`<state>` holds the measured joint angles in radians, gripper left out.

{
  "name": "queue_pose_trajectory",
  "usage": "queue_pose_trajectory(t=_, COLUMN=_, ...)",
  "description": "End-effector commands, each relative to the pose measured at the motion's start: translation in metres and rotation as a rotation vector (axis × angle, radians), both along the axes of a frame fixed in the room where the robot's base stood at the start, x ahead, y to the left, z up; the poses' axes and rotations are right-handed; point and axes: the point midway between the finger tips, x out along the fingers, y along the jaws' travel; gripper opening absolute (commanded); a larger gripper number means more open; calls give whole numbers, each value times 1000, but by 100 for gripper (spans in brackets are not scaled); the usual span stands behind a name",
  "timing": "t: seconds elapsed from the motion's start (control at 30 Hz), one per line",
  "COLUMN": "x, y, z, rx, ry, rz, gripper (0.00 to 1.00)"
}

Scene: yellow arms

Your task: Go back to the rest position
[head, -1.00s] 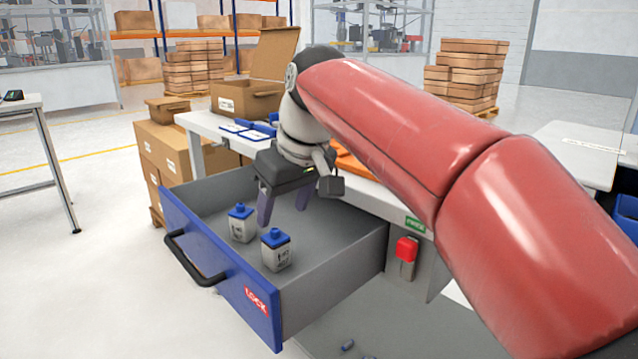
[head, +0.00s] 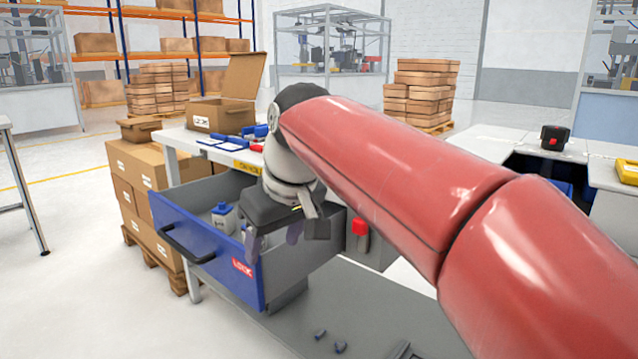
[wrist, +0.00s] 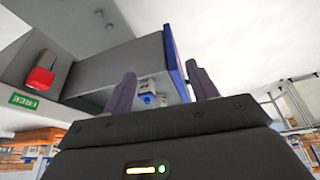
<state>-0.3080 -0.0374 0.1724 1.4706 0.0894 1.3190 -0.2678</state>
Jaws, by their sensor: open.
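My gripper (head: 272,241) is open and empty at the near right end of the open drawer (head: 205,232) in the head view. In the wrist view its two dark fingers (wrist: 161,88) stand apart, with the drawer (wrist: 115,70) beyond them. The drawer is grey with a blue front and a black handle. A white bottle with a blue cap (head: 223,217) stands in it. A second bottle is mostly hidden behind my gripper. My red arm crosses the right half of the head view.
Stacked cartons (head: 140,190) sit left of the workbench, which holds an open box (head: 225,105). Small dark pieces (head: 340,346) lie low in front. Floor at the lower left is clear.

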Motion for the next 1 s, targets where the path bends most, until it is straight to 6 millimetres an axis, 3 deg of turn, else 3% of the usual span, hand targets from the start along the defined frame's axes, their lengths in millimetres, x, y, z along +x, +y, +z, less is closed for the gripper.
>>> queue_pose_trajectory(t=0.17, x=-15, y=-38, z=-13, rx=-6, ry=-14, rz=-105, gripper=58)
queue_pose_trajectory(t=0.37, x=-47, y=-99, z=-44, rx=-6, ry=-37, rz=-284, gripper=58)
queue_pose_trajectory(t=0.5, x=-90, y=-157, z=-86, rx=8, ry=-59, rz=-470, gripper=58)
queue_pose_trajectory(t=0.6, x=-120, y=-188, z=-121, rx=24, ry=-72, rz=-586, gripper=58)
queue_pose_trajectory(t=0.8, x=-158, y=-217, z=-167, rx=50, ry=-83, rz=-719, gripper=58)
queue_pose_trajectory(t=1.0, x=-165, y=-221, z=-177, rx=56, ry=-84, rz=-742, gripper=58)
